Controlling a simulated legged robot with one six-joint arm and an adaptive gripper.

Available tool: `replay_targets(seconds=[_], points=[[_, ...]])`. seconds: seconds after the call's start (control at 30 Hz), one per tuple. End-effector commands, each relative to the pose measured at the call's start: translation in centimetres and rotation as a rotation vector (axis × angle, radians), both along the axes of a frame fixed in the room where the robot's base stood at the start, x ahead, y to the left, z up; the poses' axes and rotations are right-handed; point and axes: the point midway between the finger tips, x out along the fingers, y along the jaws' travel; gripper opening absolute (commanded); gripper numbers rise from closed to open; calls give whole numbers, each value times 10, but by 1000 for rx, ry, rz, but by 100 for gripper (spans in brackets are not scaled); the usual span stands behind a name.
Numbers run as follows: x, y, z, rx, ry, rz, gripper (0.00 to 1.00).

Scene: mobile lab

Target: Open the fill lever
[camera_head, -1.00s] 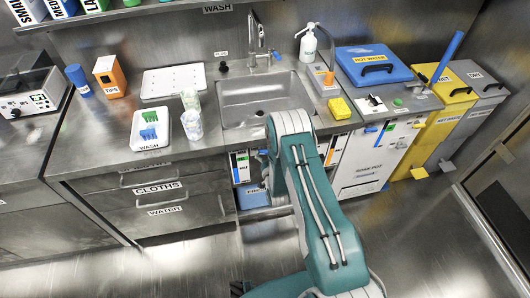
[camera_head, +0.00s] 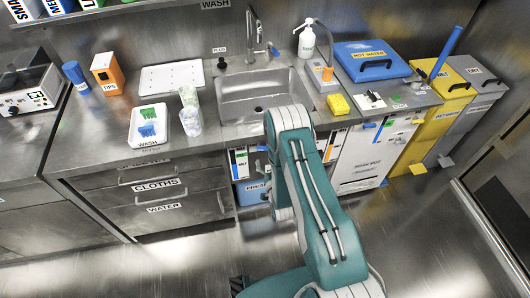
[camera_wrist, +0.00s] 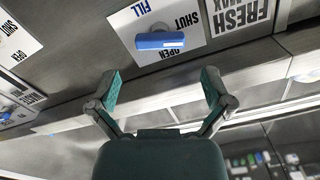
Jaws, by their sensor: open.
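The handle lies crosswise in the picture, close to the word OPEN. My gripper (camera_wrist: 160,88) is open and empty, its two green-padded fingers spread wide below the handle in the picture. The handle is beyond the fingertips, and no contact shows. In the head view, my teal arm hides the gripper. A small blue handle (camera_head: 262,148) shows beside the arm under the sink, but I cannot tell whether it is the fill lever.
Another blue handle (camera_wrist: 5,115) is at the left edge of the wrist view. The sink (camera_head: 245,95), drawers (camera_head: 160,195) and yellow bin (camera_head: 430,120) stand around my arm. The floor to the right is clear.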

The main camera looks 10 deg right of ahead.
Motion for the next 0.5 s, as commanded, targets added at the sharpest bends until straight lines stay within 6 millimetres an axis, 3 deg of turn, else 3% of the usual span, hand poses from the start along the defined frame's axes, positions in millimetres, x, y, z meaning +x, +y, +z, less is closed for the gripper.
replay_targets(seconds=[0.2, 0.5], points=[[-38, 0, -2, 0, 4, 0, 100], [-50, 0, -1, 0, 0, 0, 100]])
